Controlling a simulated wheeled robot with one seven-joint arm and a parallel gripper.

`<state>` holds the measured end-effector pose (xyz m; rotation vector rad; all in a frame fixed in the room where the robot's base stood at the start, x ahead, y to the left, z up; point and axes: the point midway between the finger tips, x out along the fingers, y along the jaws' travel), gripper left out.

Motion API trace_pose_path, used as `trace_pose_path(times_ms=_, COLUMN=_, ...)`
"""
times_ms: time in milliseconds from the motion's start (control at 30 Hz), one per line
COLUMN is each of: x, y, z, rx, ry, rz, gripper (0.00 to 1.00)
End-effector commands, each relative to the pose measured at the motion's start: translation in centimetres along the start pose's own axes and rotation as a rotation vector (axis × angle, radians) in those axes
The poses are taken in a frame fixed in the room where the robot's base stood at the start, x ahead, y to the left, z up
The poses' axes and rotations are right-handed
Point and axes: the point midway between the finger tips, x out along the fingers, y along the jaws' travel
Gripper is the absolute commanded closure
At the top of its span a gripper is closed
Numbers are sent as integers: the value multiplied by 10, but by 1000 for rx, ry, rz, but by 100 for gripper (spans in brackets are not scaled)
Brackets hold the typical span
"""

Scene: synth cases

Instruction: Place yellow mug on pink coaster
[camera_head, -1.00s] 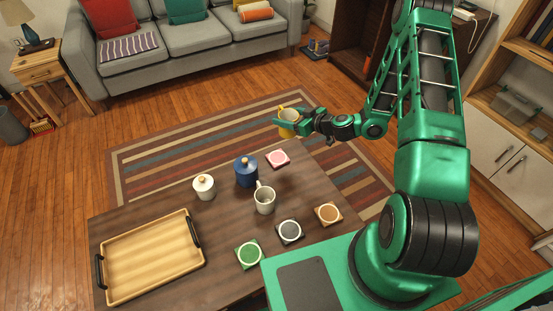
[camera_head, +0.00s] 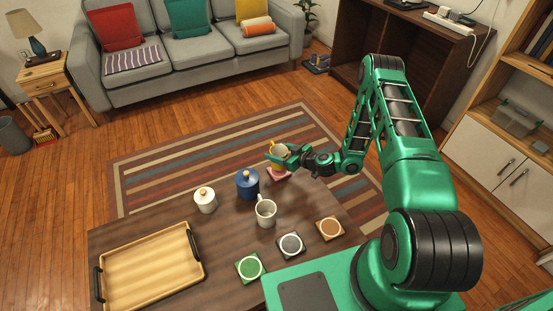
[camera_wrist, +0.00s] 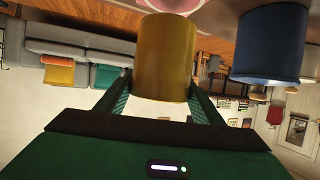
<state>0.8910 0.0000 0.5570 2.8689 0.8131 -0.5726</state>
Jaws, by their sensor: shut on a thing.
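The yellow mug (camera_head: 279,151) is in my gripper (camera_head: 275,158), at the far right part of the table. In the wrist view the mug (camera_wrist: 165,58) sits between both fingers (camera_wrist: 160,98), which are shut on it. The pink coaster (camera_head: 279,174) lies on the table just below the mug in the head view, partly covered by the gripper and mug. Its pink top (camera_wrist: 171,4) shows at the top edge of the wrist view, beyond the mug. The mug looks upright and close above the coaster; I cannot tell whether they touch.
A blue lidded jar (camera_head: 247,185) stands close left of the coaster. A white lidded jar (camera_head: 205,200) and a white mug (camera_head: 265,212) are nearby. Green (camera_head: 250,267), grey (camera_head: 291,245) and brown (camera_head: 330,228) coasters lie nearer me. A wooden tray (camera_head: 150,268) is at left.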

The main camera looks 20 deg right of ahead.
Motion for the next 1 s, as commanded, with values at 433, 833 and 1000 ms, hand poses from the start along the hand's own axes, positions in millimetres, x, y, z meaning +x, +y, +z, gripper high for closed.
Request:
trace_pose_path(times_ms=433, x=14, y=0, z=31, rx=-1, ry=1, rz=0, gripper=69)
trace_pose_path(times_ms=833, x=14, y=-1, z=33, rx=-1, ry=0, rz=-2, gripper=20)
trace_pose_path(times_ms=1000, x=14, y=-1, z=33, rx=-2, ry=0, rz=-2, gripper=20)
